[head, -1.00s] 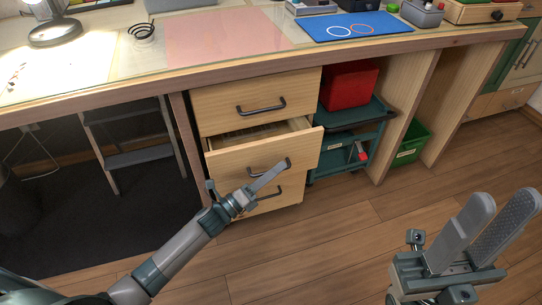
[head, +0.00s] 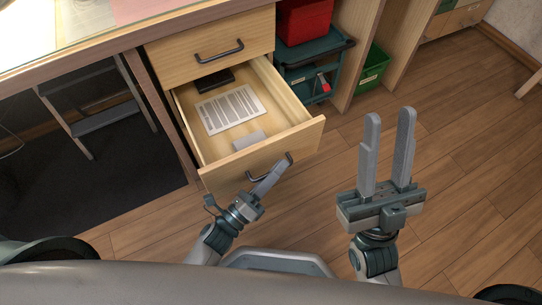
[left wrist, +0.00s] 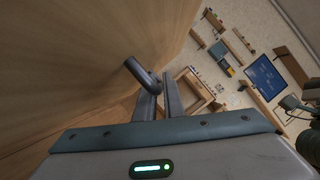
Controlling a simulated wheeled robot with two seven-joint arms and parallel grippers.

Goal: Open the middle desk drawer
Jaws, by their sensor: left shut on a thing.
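The middle desk drawer (head: 295,135) is pulled far out of the wooden drawer unit. Inside it lie a printed sheet (head: 231,109), a dark flat object (head: 215,80) and a small grey block (head: 249,140). My left gripper (head: 273,174) is shut on the dark bar handle (head: 289,158) of this drawer. The left wrist view shows the handle (left wrist: 139,71) at the fingers (left wrist: 160,90). My right gripper (head: 390,118) is open and empty, to the right of the drawer. The bottom drawer is hidden.
The top drawer (head: 195,45) is shut. A teal cart (head: 318,62) with a red box (head: 303,20) stands under the desk, and a green bin (head: 371,68) is beside it. The wooden floor (head: 470,160) to the right is clear.

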